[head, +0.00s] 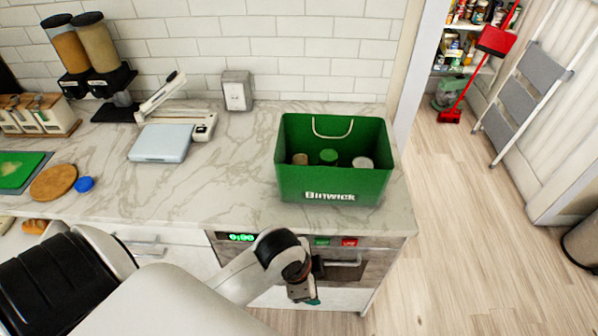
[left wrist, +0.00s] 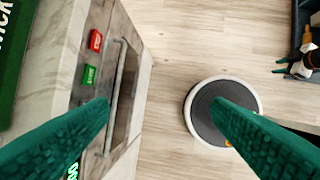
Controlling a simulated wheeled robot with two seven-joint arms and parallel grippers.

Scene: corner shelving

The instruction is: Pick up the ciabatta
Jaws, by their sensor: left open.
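A small golden-brown bread-like piece (head: 35,226) lies low at the far left of the head view, partly cut off by my arm; I cannot tell for sure that it is the ciabatta. My left gripper (head: 303,292) hangs in front of the counter's oven panel, well to the right of the bread. In the left wrist view its two green fingers (left wrist: 162,105) are wide apart with nothing between them. What looks like my right gripper (left wrist: 300,62) shows small at the right edge of that view; its jaws are unclear.
A green box (head: 333,185) with jars inside stands at the counter's right end. A white scale (head: 163,142), a round wooden board (head: 53,182), a blue lid (head: 84,184) and dispensers (head: 97,42) are further left. The counter's middle is clear. A stepladder (head: 530,88) stands at right.

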